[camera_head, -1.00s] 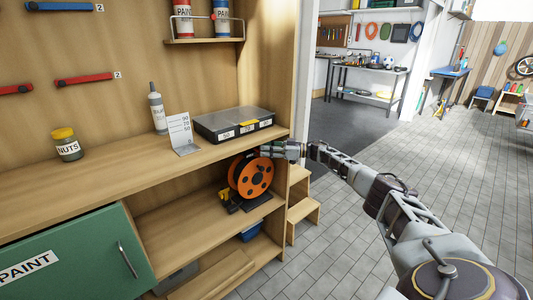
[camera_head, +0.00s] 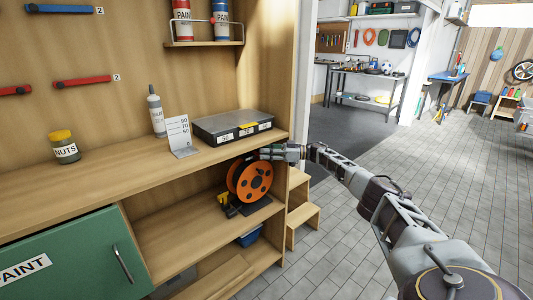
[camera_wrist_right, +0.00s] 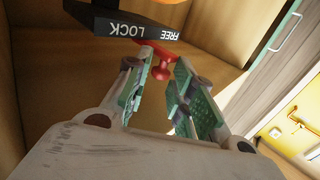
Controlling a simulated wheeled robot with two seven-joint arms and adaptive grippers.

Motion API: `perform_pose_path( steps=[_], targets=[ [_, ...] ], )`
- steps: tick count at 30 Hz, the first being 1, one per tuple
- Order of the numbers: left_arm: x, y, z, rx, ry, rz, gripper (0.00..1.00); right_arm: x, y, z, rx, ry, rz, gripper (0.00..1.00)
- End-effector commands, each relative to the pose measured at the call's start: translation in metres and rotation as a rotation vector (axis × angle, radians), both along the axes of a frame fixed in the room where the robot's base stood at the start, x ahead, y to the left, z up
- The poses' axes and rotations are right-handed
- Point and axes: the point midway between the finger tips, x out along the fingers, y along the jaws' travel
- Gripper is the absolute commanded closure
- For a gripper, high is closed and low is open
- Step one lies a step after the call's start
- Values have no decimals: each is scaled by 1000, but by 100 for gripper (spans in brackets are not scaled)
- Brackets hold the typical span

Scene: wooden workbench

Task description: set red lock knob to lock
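In the right wrist view, the red lock knob (camera_wrist_right: 162,69) sits on a red lever below a black plate (camera_wrist_right: 135,29) marked FREE and LOCK, whose text appears upside down. My right gripper (camera_wrist_right: 164,77) is open, with its green-padded fingers on either side of the knob. I cannot tell whether either pad touches it. In the head view, my right gripper (camera_head: 272,153) is beside the top of an orange reel (camera_head: 254,180) on the shelf under the bench top. The knob is too small or hidden to make out there. My left gripper is out of view.
A grey case (camera_head: 232,125) stands on the bench top just above my right gripper. A sign (camera_head: 181,137), a bottle (camera_head: 156,112) and a nuts jar (camera_head: 64,149) are further left. Wooden steps (camera_head: 300,216) stand right of the shelf. The tiled floor is clear.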

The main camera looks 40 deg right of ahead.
Motion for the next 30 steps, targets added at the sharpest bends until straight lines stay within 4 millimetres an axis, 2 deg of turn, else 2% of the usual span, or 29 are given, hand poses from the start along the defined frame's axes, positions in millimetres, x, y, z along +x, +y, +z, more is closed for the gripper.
perform_pose_path(
  steps=[1,4,17,23,30],
  targets=[
    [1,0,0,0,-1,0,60,0,4,-1,1,2,8,71],
    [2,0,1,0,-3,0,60,0,3,-1,1,2,6,60],
    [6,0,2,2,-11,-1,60,-2,-2,-1,1,1,1,60],
    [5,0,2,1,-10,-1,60,-11,-13,-1,0,1,-1,60],
    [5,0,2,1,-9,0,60,-31,-38,-1,1,2,0,60]
  ],
)
